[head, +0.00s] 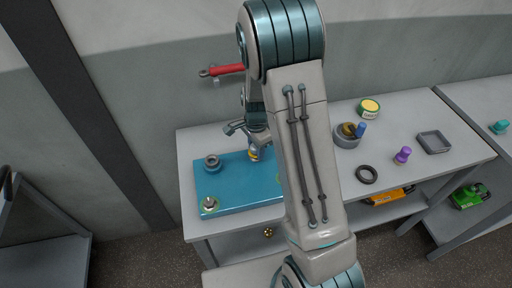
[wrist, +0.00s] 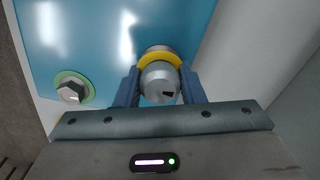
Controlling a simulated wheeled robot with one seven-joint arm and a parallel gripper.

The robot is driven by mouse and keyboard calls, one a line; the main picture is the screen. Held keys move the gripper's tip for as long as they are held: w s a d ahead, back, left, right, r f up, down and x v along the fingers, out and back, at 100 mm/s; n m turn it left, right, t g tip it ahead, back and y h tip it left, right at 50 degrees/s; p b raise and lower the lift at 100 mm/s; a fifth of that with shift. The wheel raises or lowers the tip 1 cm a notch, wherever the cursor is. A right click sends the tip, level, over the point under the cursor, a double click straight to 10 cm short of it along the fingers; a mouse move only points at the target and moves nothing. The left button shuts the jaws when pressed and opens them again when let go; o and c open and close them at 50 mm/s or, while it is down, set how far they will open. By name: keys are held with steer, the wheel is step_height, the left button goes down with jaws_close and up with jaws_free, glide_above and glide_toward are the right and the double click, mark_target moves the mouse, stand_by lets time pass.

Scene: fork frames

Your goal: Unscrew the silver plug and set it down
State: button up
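A blue plate (head: 235,185) lies on the left part of the grey bench and carries several fittings. In the wrist view, a round silver plug (wrist: 160,82) with a yellow ring (wrist: 159,57) at its base stands at the edge of the plate. My gripper (wrist: 160,85) has its two blue fingers against both sides of this plug. In the head view my gripper (head: 253,150) is low over the plate's back edge, partly hidden by my arm. A silver hex-headed plug (wrist: 70,92) in a green ring sits to the left in the wrist view.
On the plate are a grey collar (head: 212,162) and a green-ringed silver fitting (head: 209,203). A wall lies close behind.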

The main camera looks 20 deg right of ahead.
steer(key=c, duration=0.4)
steer(key=shift+n+b, duration=0.4)
steer(key=shift+n, duration=0.5)
steer(key=shift+n, duration=0.3)
steer(key=shift+n+b, duration=0.35)
steer(key=shift+n, duration=0.25)
steer(key=shift+n+b, duration=0.35)
steer(key=shift+n, duration=0.45)
